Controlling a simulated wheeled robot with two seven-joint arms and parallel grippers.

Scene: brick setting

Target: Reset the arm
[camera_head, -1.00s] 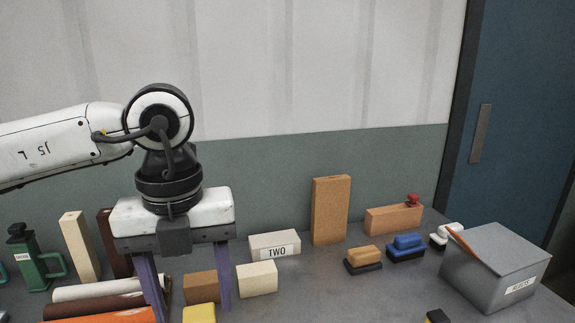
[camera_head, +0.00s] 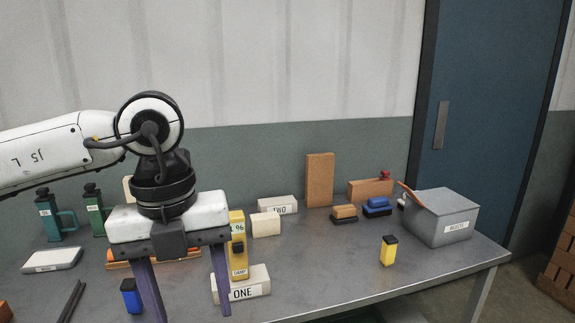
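My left gripper (camera_head: 188,285) hangs from the arm that comes in from the left. Its two purple fingers point down over the table and are spread wide apart. Nothing is held between them. A blue block (camera_head: 131,297) with a dark top shows beside the left finger. A yellow moisture-meter-like device (camera_head: 238,247) and a block labelled ONE (camera_head: 243,285) show just right of the right finger. My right gripper is not in view.
The grey table (camera_head: 330,275) has bare room at its front middle. A grey lidded box (camera_head: 441,217) stands near its right end. A tall orange brick (camera_head: 320,180), a block labelled TWO (camera_head: 277,206) and brushes (camera_head: 377,206) stand along the back. A yellow block (camera_head: 388,250) stands alone.

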